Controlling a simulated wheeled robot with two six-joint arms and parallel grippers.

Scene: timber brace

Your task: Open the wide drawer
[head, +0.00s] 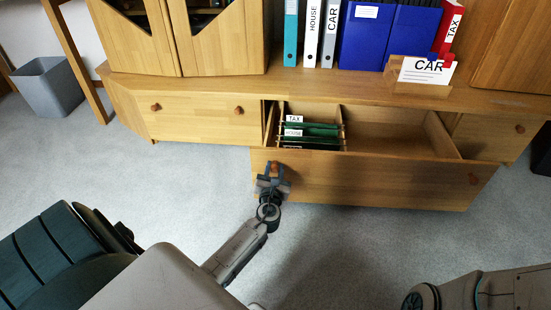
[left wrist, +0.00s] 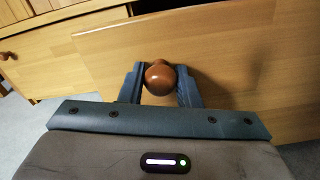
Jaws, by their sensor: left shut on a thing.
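The wide drawer (head: 375,180) is pulled out from the low wooden cabinet, and its inside shows from above. Hanging green files with TAX and HOUSE tabs stand in its left part; the right part is empty. My left gripper (head: 273,174) is shut on the drawer's left round knob (left wrist: 160,78), with one finger on each side of it in the left wrist view. The drawer's right knob (head: 473,179) is free. My right arm shows at the lower right of the head view, but its gripper is out of the frame.
On the cabinet top stand binders (head: 370,35) and a wooden card holder (head: 418,87) with a CAR card. A closed drawer (head: 200,117) lies to the left. A grey bin (head: 50,88) stands at far left. The carpet (head: 370,245) in front is clear apart from my arms.

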